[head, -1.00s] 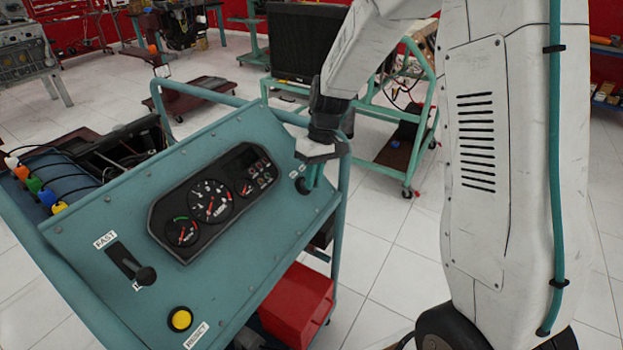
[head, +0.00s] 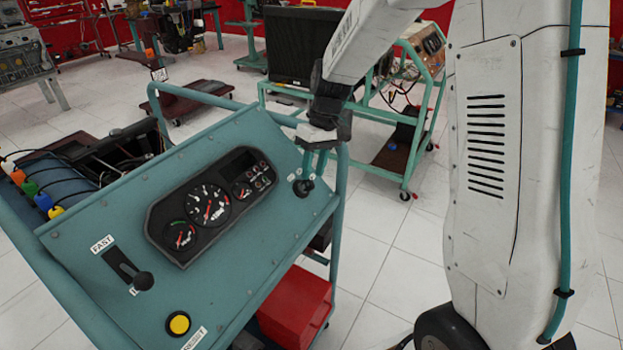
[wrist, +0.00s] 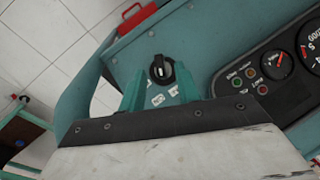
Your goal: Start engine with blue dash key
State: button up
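The dash key is a dark key in a round black switch (head: 303,187) at the right end of the blue-teal dash panel (head: 255,245). In the wrist view the key (wrist: 160,69) shows as an upright tab with a pale edge. It lies between and just beyond my fingertips. My gripper (head: 317,166) is just above the switch in the head view. In the wrist view its teal fingers (wrist: 159,88) are spread apart, with a gap and small white labels between them. No contact with the key shows.
The panel carries a gauge cluster (head: 210,205), a throttle lever (head: 143,281) and a yellow button (head: 178,323). A teal tube rail (head: 342,190) runs close by my gripper. A red box (head: 296,308) sits below. A second teal cart (head: 408,170) stands behind.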

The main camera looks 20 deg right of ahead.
jog(key=v, duration=0.3)
jog(key=shift+r, duration=0.35)
